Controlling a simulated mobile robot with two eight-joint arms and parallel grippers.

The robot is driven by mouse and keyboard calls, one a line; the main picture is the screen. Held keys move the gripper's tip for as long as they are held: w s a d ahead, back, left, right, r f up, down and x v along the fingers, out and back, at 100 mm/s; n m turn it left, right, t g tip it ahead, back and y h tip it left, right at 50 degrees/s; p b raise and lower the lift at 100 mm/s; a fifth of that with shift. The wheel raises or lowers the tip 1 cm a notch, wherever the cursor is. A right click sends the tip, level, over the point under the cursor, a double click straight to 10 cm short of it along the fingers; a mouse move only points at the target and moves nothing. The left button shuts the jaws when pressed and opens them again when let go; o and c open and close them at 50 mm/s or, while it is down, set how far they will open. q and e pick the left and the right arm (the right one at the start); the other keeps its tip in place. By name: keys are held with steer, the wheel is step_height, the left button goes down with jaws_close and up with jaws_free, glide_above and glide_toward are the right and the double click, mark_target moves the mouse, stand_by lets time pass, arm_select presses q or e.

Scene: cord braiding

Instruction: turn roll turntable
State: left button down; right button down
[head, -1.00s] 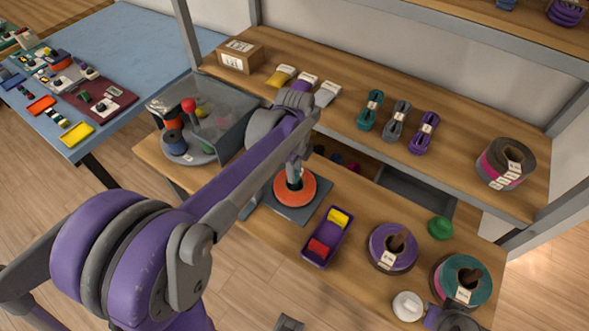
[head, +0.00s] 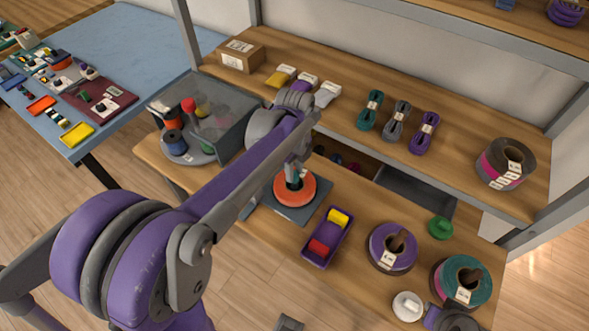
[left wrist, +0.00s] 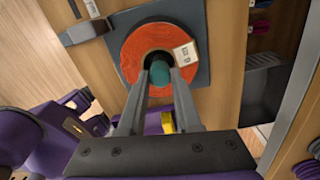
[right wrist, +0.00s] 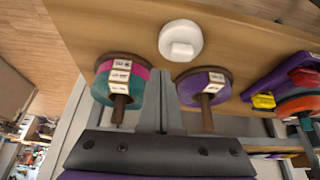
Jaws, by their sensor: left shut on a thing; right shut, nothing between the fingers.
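An orange roll (head: 294,188) with a white label lies flat on a square grey plate (head: 318,212) on the bench. It also shows in the left wrist view (left wrist: 131,52), with a teal core or knob (left wrist: 160,73) in its middle. My left gripper (head: 297,168) reaches down over the roll, its fingers shut on the teal piece. I cannot tell which part under the roll turns. My right gripper (right wrist: 161,72) is shut and empty above the bench, between a purple roll (right wrist: 190,92) and a teal-and-pink roll (right wrist: 105,90). It is barely visible in the head view.
A purple tray (head: 318,243) holds yellow and red pieces right of the plate. A white round piece (head: 408,306) and a green knob (head: 441,227) lie near the rolls. A shelf runs behind.

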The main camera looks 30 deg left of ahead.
arm_select(q)
steer(key=c, duration=0.6)
jaws_free()
arm_select(e)
steer(key=shift+w+r+p, duration=0.15)
steer(key=shift+r+p, duration=0.3)
steer(key=shift+r, duration=0.05)
arm_select(q)
step_height(320, 180, up, 11)
arm_select(e)
steer(key=shift+w+r+p, duration=0.1)
steer(key=shift+r+p, duration=0.3)
steer(key=shift+r, duration=0.1)
arm_select(q)
steer(key=s+d+f+n+t, duration=0.2)
steer(key=s+d+f+n, duration=0.1)
steer(key=s+n, duration=0.4)
steer(key=s+d+f+n+t, duration=0.3)
steer(key=s+f+n, duration=0.3)
steer(key=n, duration=0.7)
steer(key=shift+s+d+n+p, duration=0.25)
steer(key=shift+s+n+p, duration=0.15)
steer(key=shift+s, duration=0.85)
arm_select(e)
steer(key=shift+w+r, duration=0.2)
steer(key=shift+r, duration=0.35)
